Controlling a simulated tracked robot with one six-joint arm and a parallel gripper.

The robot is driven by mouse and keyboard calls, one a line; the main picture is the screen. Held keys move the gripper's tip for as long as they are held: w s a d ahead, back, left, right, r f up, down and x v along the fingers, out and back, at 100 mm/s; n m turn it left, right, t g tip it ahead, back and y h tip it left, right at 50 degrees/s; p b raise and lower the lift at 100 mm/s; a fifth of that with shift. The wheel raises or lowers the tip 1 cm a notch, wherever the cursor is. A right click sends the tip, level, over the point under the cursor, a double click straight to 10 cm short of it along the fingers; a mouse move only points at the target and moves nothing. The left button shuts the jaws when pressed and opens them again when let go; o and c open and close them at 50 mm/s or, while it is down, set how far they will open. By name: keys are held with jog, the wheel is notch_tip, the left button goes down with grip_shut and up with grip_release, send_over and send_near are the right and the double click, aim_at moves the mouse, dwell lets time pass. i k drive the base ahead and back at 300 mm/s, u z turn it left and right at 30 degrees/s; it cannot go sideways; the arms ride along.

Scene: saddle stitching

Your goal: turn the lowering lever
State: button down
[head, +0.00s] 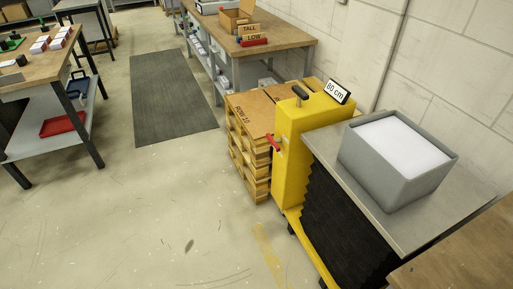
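The lowering lever looks to be the small red lever (273,143) on the side of a yellow lift body (302,135). It slants down to the right at about mid-height of the body. A black knob or handle (299,92) stands on top of the yellow body. The lift's grey table top (405,237) is raised above a black bellows skirt (340,232). A grey bin (400,190) with white contents stands on the table top. My gripper is not in view.
A "60 cm" sign (339,91) stands behind the lift. Stacked wooden pallets (241,143) stand close to its left. A workbench (270,42) is behind, another table (35,77) at left. A dark mat (172,97) lies between. The floor in front is clear.

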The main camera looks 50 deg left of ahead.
aim_at(274, 142)
jog(key=u, duration=0.45)
jog(key=k, duration=0.55)
jog(key=u, duration=0.9)
jog(key=k, duration=0.7)
jog(key=u, duration=0.6)
jog(key=i, duration=1.55)
jog(key=z, duration=0.35)
